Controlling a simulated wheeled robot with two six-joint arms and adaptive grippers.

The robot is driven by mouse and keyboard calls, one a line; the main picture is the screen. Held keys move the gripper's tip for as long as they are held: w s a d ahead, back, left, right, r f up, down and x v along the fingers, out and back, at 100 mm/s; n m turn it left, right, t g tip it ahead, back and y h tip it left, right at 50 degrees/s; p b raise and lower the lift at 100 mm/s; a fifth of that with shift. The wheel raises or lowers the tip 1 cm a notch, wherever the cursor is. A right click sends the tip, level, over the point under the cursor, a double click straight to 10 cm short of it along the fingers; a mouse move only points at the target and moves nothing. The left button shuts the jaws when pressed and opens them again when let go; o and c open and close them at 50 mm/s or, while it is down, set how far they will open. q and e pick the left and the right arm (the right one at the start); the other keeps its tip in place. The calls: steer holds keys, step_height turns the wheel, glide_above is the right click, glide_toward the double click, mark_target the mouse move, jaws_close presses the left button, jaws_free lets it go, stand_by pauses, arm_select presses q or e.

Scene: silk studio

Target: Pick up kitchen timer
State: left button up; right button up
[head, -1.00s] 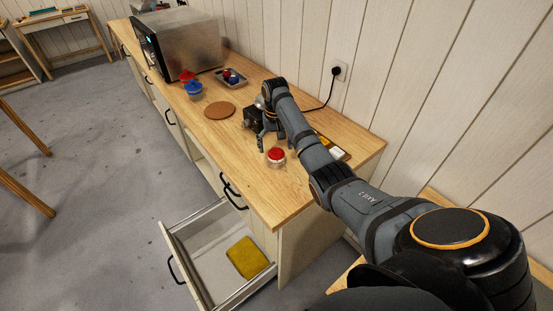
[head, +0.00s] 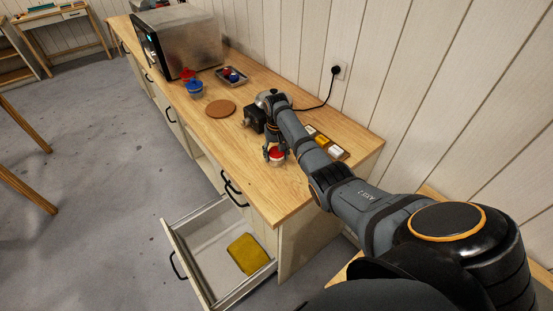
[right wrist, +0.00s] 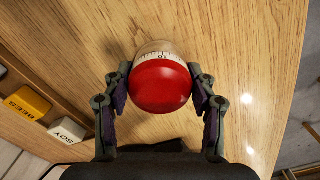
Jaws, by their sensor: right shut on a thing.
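The kitchen timer (head: 275,155) has a red domed top and a pale dial band, and is on the wooden counter near its front edge. In the right wrist view the timer (right wrist: 160,82) is between the two fingers. My right gripper (right wrist: 160,92) is shut on it, with one finger against each side. In the head view my right gripper (head: 275,149) comes down on the timer from above and partly covers it. I cannot tell any gap between timer and counter. My left gripper is not in view.
An open drawer (head: 195,232) holding a yellow cloth-like item (head: 248,254) juts out below the counter (head: 285,205). Labelled blocks (head: 323,142) lie behind my arm. A brown round mat (head: 220,109), blue pot (head: 194,91), small tray (head: 231,83) and microwave (head: 185,45) stand farther back.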

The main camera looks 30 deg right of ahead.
steer(key=c, duration=0.4)
steer(key=shift+r, duration=0.1)
steer(key=shift+w+r+b, duration=0.1)
steer(key=shift+r+b, duration=0.2)
steer(key=w+a+r+b, duration=0.1)
steer(key=a+r, duration=0.3)
steer(key=w+a+r, duration=0.1)
steer(key=a+r, duration=0.3)
steer(key=a, duration=0.1)
steer(key=w+a+r+b, duration=0.1)
steer(key=a+r, duration=0.3)
steer(key=shift+w+a+b, duration=0.15)
steer(key=shift+w+b, duration=0.15)
